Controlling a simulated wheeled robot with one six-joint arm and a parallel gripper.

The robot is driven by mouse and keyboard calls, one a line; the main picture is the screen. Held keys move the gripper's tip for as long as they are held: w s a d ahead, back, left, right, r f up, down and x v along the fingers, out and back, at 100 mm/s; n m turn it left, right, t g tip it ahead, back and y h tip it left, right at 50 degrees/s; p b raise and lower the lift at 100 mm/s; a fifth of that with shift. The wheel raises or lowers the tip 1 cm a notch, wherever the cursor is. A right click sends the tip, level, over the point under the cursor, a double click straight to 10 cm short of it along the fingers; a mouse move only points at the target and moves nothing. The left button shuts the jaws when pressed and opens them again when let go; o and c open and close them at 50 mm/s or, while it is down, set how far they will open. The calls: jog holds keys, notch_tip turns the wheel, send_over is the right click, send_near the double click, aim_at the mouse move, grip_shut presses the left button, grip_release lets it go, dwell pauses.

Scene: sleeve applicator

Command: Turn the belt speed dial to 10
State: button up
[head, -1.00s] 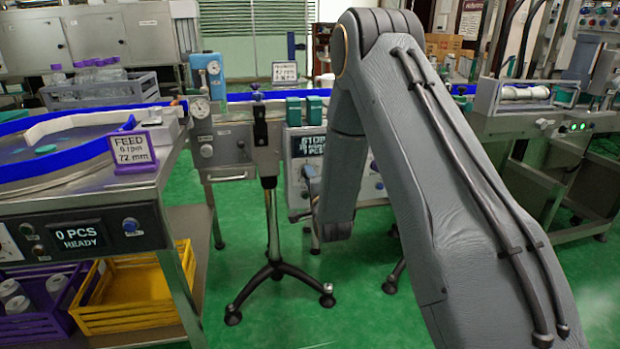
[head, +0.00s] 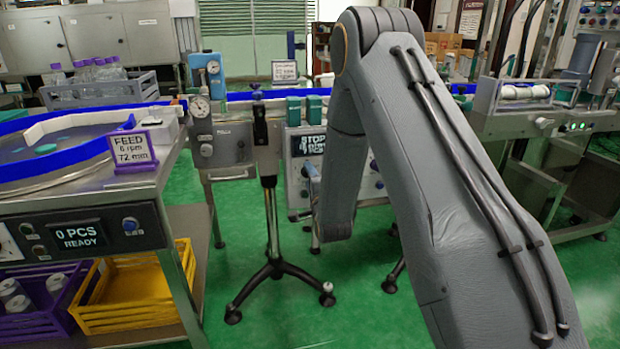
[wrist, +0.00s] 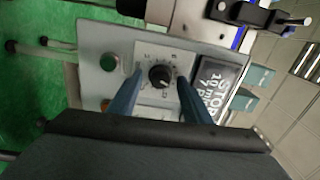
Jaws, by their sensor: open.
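The belt speed dial (wrist: 160,76) is a black round knob on a light scale plate, on a grey control panel (wrist: 97,46) in the wrist view. My gripper (wrist: 158,90) is open, with one blue-grey finger on each side of the dial; I cannot tell whether either finger touches it. A dark display (wrist: 216,84) beside the dial reads STOP, with smaller text below. In the head view my arm hides the dial, and part of the display (head: 309,143) shows left of the arm.
A green button (wrist: 109,62) and a red button (wrist: 105,105) sit on the panel near the dial. Teal blocks (head: 303,108) stand above the panel. A black tripod stand (head: 270,270) stands on the green floor to the left.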

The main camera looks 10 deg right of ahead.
jog(key=s, duration=0.7)
jog(key=shift+s, duration=0.3)
jog(key=s+a+r+n+g+y, duration=0.1)
jog(key=s+a+r+n+g, duration=0.1)
jog(key=s+a+n+g, duration=0.4)
jog(key=s+a+r+n+g, duration=0.2)
jog(key=s+n+g, duration=0.25)
jog(key=s, duration=0.25)
jog(key=s+r+n+g, duration=0.3)
jog(key=s+n+g, duration=0.15)
jog(key=s, duration=0.95)
jog(key=s+r+n+g, duration=0.25)
jog(key=s+n, duration=0.25)
jog(key=s, duration=0.9)
jog(key=d+r+m+h+p, duration=0.1)
jog(key=d+r+p, duration=0.7)
jog(key=p, duration=0.9)
jog(key=shift+r+m, duration=0.15)
jog(key=shift+m, duration=0.65)
